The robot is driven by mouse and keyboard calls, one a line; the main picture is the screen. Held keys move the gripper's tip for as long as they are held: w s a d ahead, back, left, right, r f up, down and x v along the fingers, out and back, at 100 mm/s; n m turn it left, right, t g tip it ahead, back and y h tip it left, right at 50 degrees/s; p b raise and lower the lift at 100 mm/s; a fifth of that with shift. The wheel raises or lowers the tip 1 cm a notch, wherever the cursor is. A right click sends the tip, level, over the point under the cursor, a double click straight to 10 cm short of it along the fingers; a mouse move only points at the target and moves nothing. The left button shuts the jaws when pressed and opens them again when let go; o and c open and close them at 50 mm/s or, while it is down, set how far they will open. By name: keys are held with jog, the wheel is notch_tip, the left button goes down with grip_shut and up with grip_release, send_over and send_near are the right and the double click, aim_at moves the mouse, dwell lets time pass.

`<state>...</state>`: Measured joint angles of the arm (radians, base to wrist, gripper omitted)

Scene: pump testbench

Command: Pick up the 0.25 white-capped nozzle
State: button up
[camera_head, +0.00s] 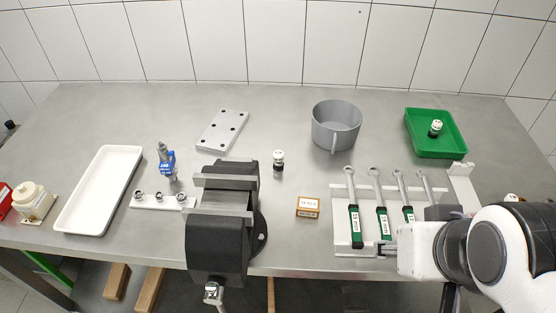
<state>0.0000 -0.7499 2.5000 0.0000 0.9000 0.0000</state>
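A small white-capped nozzle (278,160) with a dark body stands upright on the table, just right of the vise. A similar white-capped nozzle (436,128) is in the green tray (455,152) at the back right. A further white-topped part (511,197) shows at the right, partly hidden by my arm. I cannot read a 0.25 marking on any of them.
The black vise (218,240) stands at the front middle. The wrench holder (342,238) carries several green-handled wrenches. The table is clear around the middle nozzle's right side.

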jog(key=shift+o, duration=0.6)
jog(key=w+n+t, duration=0.3)
jog(key=w+t, duration=0.2)
jog(key=w, duration=1.7)
jog(key=w+a+f+n+y, duration=0.2)
jog(key=w+a+f+y, duration=0.1)
jog(key=a, duration=0.5)
jog(key=w+a+f+n+y, duration=0.3)
jog(key=w+a+y, duration=0.2)
jog(key=a, duration=0.3)
jog(key=shift+a+y, duration=0.25)
jog(key=shift+y, duration=0.25)
jog(key=shift+f, duration=0.2)
send_near(279, 160)
jog(key=shift+w+a, duration=0.45)
jog(key=shift+w, duration=0.4)
jog(key=shift+w+a, duration=0.45)
jog(key=shift+w, duration=0.4)
